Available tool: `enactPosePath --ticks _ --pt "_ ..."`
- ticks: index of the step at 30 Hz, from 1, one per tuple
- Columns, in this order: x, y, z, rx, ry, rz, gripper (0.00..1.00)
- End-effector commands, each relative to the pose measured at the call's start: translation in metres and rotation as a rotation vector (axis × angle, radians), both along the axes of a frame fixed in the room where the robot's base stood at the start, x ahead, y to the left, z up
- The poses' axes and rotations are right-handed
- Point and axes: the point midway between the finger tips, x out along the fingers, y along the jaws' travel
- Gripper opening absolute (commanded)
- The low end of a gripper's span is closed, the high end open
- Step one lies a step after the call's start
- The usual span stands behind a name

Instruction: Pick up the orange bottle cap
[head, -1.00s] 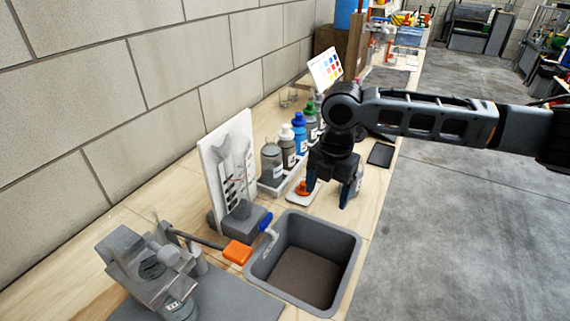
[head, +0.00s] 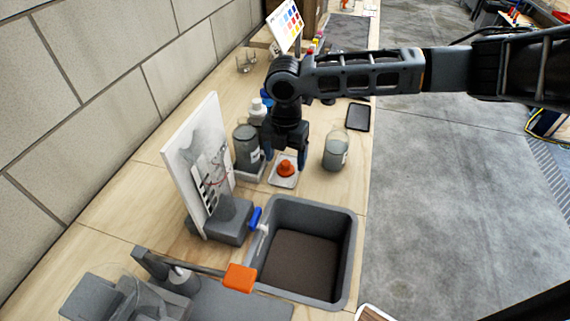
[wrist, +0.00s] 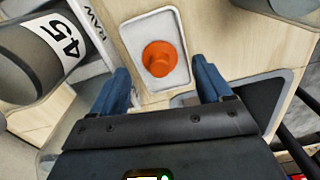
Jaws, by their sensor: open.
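The orange bottle cap (head: 287,168) sits on a small white tray (head: 283,182) on the bench, behind the grey sink. In the wrist view the cap (wrist: 160,58) lies on the tray (wrist: 139,35), ahead of and between the two blue fingers. My gripper (head: 285,160) points down just over the tray. In the wrist view my gripper (wrist: 165,85) is open, with nothing between its fingers. The cap is apart from both fingers there.
A grey jar (head: 246,148) stands close left of my gripper; it is labelled 45 in the wrist view (wrist: 35,58). A clear jar (head: 336,150) stands to the right. The grey sink (head: 345,255) and an orange-handled lever (head: 240,278) are in front. A white panel (head: 190,140) stands left.

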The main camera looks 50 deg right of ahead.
Motion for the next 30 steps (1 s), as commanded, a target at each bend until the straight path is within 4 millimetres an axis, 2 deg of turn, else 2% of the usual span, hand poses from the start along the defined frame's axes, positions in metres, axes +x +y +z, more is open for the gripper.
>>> enactPosePath --ticks 5,13,30 --pt "0.000 -0.001 -0.018 -0.001 0.000 -0.002 0.78" --pt "0.000 -0.001 -0.020 -0.001 -0.002 -0.001 0.77" --pt "0.000 -0.001 -0.020 -0.001 -0.001 -0.001 0.23"
